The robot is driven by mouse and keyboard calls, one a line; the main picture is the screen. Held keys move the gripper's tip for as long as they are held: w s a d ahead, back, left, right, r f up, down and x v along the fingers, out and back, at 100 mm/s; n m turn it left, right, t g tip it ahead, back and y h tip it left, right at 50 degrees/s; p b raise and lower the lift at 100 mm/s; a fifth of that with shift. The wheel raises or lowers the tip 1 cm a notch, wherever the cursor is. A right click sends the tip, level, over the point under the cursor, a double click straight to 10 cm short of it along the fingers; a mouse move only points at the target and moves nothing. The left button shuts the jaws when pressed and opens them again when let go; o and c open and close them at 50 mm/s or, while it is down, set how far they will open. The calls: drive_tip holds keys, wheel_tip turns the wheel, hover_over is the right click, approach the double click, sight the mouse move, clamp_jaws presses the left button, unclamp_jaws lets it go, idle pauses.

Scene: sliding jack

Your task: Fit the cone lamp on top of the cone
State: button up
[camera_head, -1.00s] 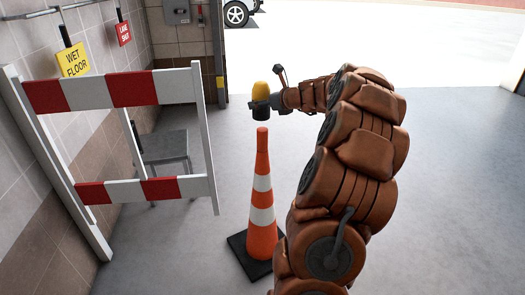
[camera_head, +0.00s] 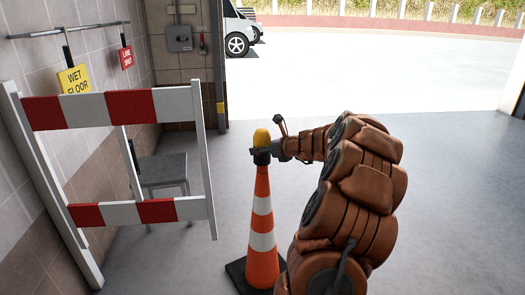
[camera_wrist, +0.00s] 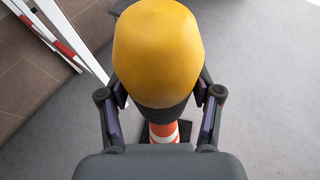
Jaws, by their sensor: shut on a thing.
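The cone lamp (camera_head: 261,137) has a yellow dome and a dark base. It also fills the middle of the wrist view (camera_wrist: 158,50), upright. My gripper (camera_head: 266,154) is shut on its dark base, one finger on each side. The orange cone (camera_head: 262,213) with white bands stands on its dark foot, directly below the lamp. In the head view the lamp's base meets or overlaps the cone's tip, with no gap visible. The cone (camera_wrist: 163,132) shows below the lamp in the wrist view; the tip itself is hidden by the lamp.
A red and white barrier (camera_head: 120,108) stands left of the cone, with a grey stool (camera_head: 163,171) behind it. WET FLOOR (camera_head: 73,80) and red (camera_head: 126,58) signs hang on the left wall. Grey floor (camera_head: 450,190) to the right is clear.

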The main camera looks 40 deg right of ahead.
drive_tip(key=shift+f, duration=0.35)
drive_tip(key=o, duration=1.2)
